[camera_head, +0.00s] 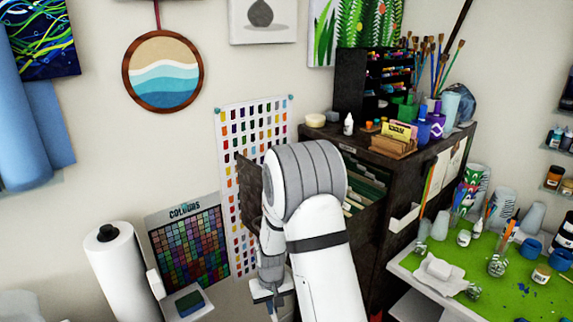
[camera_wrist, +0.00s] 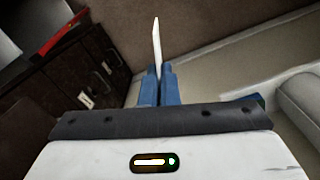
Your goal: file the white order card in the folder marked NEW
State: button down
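My gripper (camera_wrist: 160,82) has its two blue fingers closed on a thin white card (camera_wrist: 156,45), seen nearly edge-on and standing up from the fingertips in the wrist view. In the head view my gripper (camera_head: 271,300) hangs low, below and in front of the open drawer (camera_head: 249,195) of the dark cabinet; I cannot make out the card there. Green hanging folders (camera_head: 368,184) with pale papers show in the drawer, partly hidden behind my arm. I cannot read any folder's mark, so I cannot tell which is NEW.
The dark cabinet (camera_head: 375,235) carries a yellow card box (camera_head: 397,133), bottles and brushes on top. A green-topped worktable (camera_head: 462,262) with cups stands right. A paper roll (camera_head: 118,270) and colour chart (camera_head: 190,245) are left. Dark drawers (camera_wrist: 85,75) show left in the wrist view.

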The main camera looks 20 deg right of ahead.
jog(key=s+d+r+n, duration=0.1)
jog(key=s+d+r, duration=0.2)
jog(key=r, duration=1)
jog(key=s+d+r+n, duration=0.1)
jog(key=s+d+r, duration=0.2)
jog(key=r, duration=1.1)
jog(key=s+d+r+n, duration=0.2)
jog(key=d+r, duration=0.4)
jog(key=r, duration=0.8)
jog(key=shift+s+d+b, duration=0.15)
jog(key=shift+s+b, duration=0.3)
jog(key=shift+s, duration=0.1)
